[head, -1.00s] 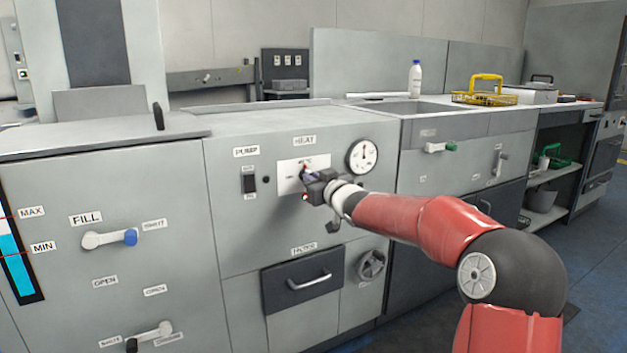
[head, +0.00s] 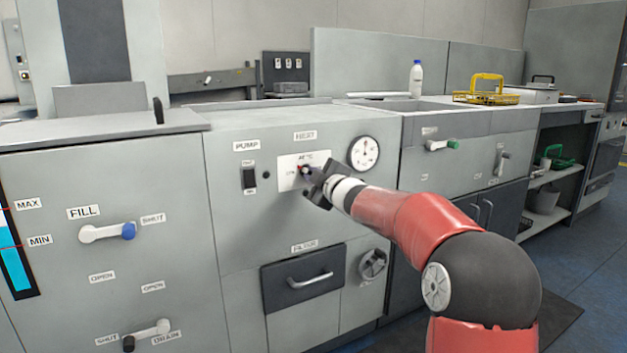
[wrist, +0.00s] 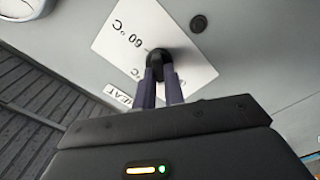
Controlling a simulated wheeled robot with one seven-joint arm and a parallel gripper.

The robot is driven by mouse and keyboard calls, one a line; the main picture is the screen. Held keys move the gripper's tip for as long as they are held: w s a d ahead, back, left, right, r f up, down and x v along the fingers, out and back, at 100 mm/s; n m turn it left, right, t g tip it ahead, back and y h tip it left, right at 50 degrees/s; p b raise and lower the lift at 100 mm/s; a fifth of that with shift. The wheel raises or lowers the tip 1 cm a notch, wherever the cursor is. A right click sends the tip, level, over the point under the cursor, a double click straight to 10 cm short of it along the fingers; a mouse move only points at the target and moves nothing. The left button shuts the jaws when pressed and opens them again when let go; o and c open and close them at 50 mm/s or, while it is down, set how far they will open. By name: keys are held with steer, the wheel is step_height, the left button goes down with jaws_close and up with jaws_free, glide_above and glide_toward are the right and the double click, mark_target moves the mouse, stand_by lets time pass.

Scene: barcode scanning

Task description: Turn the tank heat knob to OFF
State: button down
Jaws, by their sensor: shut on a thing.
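The heat knob is a small black knob (wrist: 158,65) on a white plate (wrist: 117,37) in the wrist view, with a "60 °C" mark beside it. In the head view the white plate (head: 288,172) sits under the HEAT label (head: 305,135). My gripper (head: 309,172) reaches the plate from the right. In the wrist view my gripper's two purple fingers (wrist: 160,82) are shut on the knob. The fingers and wrist hide part of the knob and plate, and I cannot read the knob's pointer clearly.
A pump switch (head: 249,178) is left of the plate. A drawer handle (head: 310,281) and a round valve wheel (head: 373,264) sit below. A fill lever (head: 107,232) is farther left.

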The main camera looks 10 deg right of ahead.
steer(key=n+b, duration=0.1)
steer(key=n, duration=0.2)
steer(key=shift+f+n, duration=0.15)
steer(key=shift+n, duration=0.15)
steer(key=shift+n+b, duration=0.8)
steer(key=shift+n, duration=0.6)
steer(key=c, duration=1.5)
jaws_free()
steer(key=v, duration=0.7)
steer(key=shift+s+d, duration=0.1)
steer(key=shift+s, duration=0.25)
